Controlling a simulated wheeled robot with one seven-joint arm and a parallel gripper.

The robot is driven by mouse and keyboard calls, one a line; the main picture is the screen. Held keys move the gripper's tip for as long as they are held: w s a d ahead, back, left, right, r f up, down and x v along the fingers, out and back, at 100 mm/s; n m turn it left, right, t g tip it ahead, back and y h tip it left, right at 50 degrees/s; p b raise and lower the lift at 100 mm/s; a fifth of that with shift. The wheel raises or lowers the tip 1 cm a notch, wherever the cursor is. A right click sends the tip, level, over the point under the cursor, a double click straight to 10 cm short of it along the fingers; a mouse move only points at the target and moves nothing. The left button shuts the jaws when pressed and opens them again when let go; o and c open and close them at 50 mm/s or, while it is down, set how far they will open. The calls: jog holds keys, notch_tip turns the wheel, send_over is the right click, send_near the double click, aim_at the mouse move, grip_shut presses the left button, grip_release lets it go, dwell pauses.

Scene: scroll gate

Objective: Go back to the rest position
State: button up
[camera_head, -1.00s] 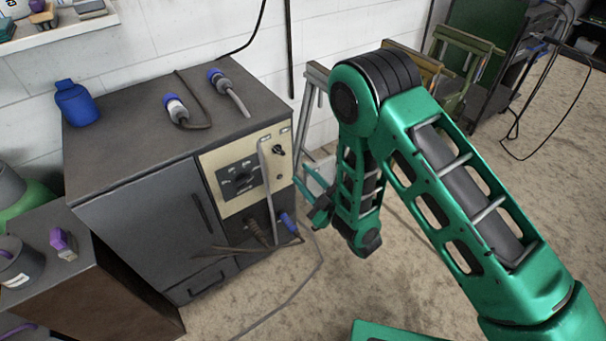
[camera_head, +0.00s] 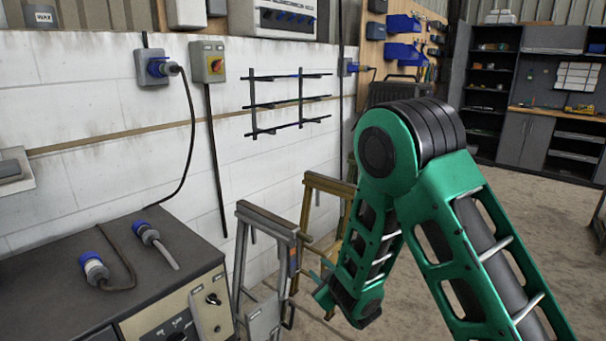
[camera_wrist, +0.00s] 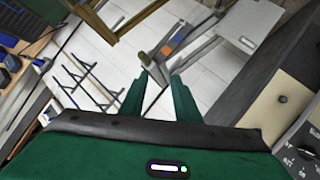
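My green arm stands folded on the right of the head view, its elbow high and its forearm hanging down. My gripper (camera_head: 322,291) is partly hidden at the lower end of the forearm, beside a grey metal trestle (camera_head: 264,222). In the wrist view my gripper (camera_wrist: 158,88) shows two green fingers spread apart with nothing between them. The trestle's legs (camera_wrist: 178,47) show beyond the fingertips.
A dark cabinet (camera_head: 150,250) with two blue plugs on top and a control panel stands at lower left. Wooden trestles (camera_head: 325,187) stand by the white wall. A black rack (camera_head: 288,103) hangs there. Open floor (camera_head: 470,200) lies to the right.

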jog(key=s+d+r+m+g+h, duration=0.1)
jog(key=d+r+m+h, duration=0.2)
jog(key=d, duration=0.6)
jog(key=s+d+r+m+g+h, duration=0.1)
jog(key=d+r+m+g+h, duration=0.1)
jog(key=d, duration=0.7)
jog(key=s+d+r+m+g+h, duration=0.1)
jog(key=s+d+r+m+g, duration=0.1)
jog(key=s+d, duration=0.4)
jog(key=s+d+r+m+g+h, duration=0.1)
jog(key=s+d+r+m+g, duration=0.2)
jog(key=d, duration=0.4)
jog(key=s+d+r+m+g+y, duration=0.1)
jog(key=s+r+m, duration=0.1)
jog(key=s, duration=0.9)
jog(key=s+d+r+m+g+y, duration=0.1)
jog(key=s+d+m+g, duration=0.1)
jog(key=s, duration=0.8)
jog(key=s+d+r+m+g+y, duration=0.1)
jog(key=s+r+m+g, duration=0.1)
jog(key=s, duration=0.9)
jog(key=shift+s+d+r+m, duration=0.3)
jog(key=shift+s+d+m, duration=0.05)
jog(key=shift+m, duration=0.15)
